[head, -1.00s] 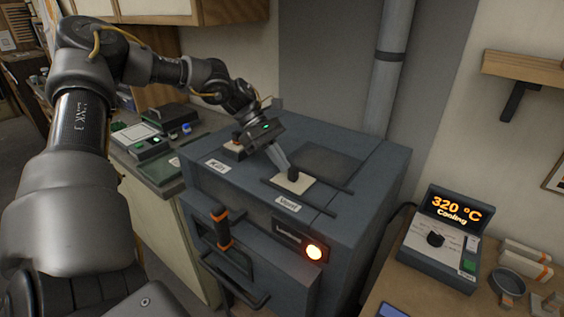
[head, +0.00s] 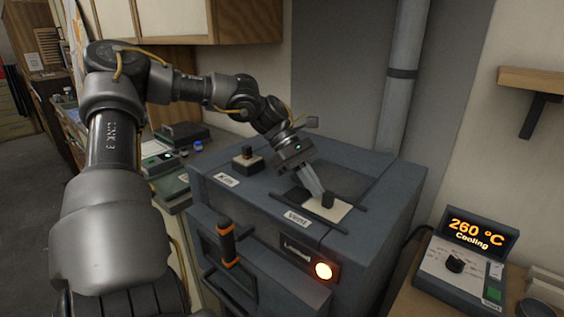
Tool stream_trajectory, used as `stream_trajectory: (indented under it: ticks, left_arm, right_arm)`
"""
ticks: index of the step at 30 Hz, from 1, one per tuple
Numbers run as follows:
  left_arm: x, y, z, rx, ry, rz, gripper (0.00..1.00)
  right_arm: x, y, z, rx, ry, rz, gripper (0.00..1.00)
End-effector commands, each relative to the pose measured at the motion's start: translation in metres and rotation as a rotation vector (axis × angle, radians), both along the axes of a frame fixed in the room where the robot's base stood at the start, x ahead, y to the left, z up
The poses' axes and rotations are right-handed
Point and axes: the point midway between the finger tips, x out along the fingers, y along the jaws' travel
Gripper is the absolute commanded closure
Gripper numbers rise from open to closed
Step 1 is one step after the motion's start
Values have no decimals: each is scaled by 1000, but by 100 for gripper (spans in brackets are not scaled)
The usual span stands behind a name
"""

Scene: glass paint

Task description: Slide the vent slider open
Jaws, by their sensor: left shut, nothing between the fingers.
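The vent slider, a pale plate (head: 338,210) with a dark upright knob (head: 328,201), sits between two dark rails on top of the blue-grey kiln. The label "Vent" (head: 298,218) is in front of it, and the knob stands to the right of that label. My left gripper (head: 319,190) is shut and empty. It points down, its fingertips close against the left side of the knob; whether they touch is hard to tell. The fingers and gripper body hide part of the area left of the plate. My right gripper is not in view.
A dark switch block (head: 248,158) stands on the kiln top by the "Kiln" label. The kiln front has an orange-banded handle (head: 227,243) and a glowing lamp (head: 323,271). A controller (head: 465,262) at right reads 260 °C, Cooling. A pipe (head: 404,85) rises behind.

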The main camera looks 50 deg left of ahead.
Motion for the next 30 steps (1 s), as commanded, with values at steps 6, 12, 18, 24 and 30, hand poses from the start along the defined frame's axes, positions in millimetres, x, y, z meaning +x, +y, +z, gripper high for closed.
stream_trajectory:
  ticks: [6,12,18,24,30]
  left_arm:
    - [-1,39,-3,1,-1,5,100]
    - [-6,70,31,5,-3,3,100]
    - [-11,94,56,2,0,2,100]
    - [-13,103,68,1,2,1,100]
    - [-13,104,69,1,2,0,100]
  right_arm:
    - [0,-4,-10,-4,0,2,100]
    - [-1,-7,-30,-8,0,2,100]
    - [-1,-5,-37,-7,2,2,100]
    - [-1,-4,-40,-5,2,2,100]
    - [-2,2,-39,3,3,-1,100]
